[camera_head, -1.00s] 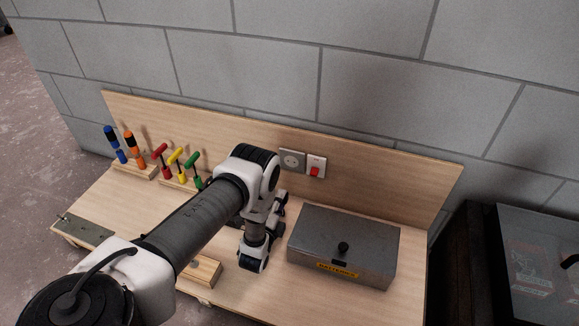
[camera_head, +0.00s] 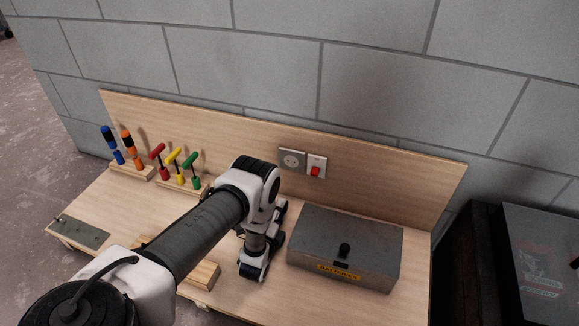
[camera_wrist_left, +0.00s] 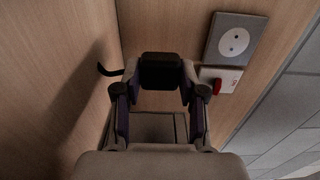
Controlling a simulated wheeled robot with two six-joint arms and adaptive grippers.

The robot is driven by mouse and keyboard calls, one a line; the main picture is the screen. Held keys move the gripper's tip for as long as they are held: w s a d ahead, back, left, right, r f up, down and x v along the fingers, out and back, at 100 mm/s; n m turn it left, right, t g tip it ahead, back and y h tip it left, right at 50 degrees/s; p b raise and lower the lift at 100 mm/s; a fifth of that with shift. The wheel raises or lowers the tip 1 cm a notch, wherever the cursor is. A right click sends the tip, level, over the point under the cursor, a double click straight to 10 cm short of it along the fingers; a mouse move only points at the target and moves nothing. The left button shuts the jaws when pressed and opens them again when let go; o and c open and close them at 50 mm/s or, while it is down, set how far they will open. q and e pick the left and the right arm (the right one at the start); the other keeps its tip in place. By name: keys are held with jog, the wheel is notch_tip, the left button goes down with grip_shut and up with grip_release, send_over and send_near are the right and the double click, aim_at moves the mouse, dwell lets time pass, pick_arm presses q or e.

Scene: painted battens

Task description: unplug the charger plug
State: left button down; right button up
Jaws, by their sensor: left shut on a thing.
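The charger plug (camera_wrist_left: 160,72) is a black block between the fingers of my left gripper (camera_wrist_left: 160,85) in the left wrist view. A short dark cable (camera_wrist_left: 108,71) curves out on its left. The gripper is shut on the plug, and the plug is clear of the socket. The grey wall socket (camera_head: 291,160) shows a bare round face with pin holes; it also shows in the left wrist view (camera_wrist_left: 234,41). In the head view my left gripper (camera_head: 279,213) is low in front of the backboard, left of the metal box, and the plug is hidden there. My right gripper is out of view.
A red switch (camera_head: 315,171) sits right of the socket on the backboard (camera_head: 390,185). A grey battery box (camera_head: 345,240) stands right of my gripper. Screwdrivers (camera_head: 118,145) and coloured-handled tools (camera_head: 174,160) stand in racks at left. A wooden block (camera_head: 205,275) lies under my arm.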

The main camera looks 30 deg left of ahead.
pick_arm(q)
jog(key=shift+f+b, duration=0.85)
jog(key=shift+f, duration=0.45)
jog(key=c, duration=0.6)
grip_release()
jog(key=shift+r, duration=0.1)
jog(key=shift+s, duration=0.1)
jog(key=shift+s, duration=0.1)
jog(key=v, duration=0.7)
jog(key=shift+s+d, duration=0.15)
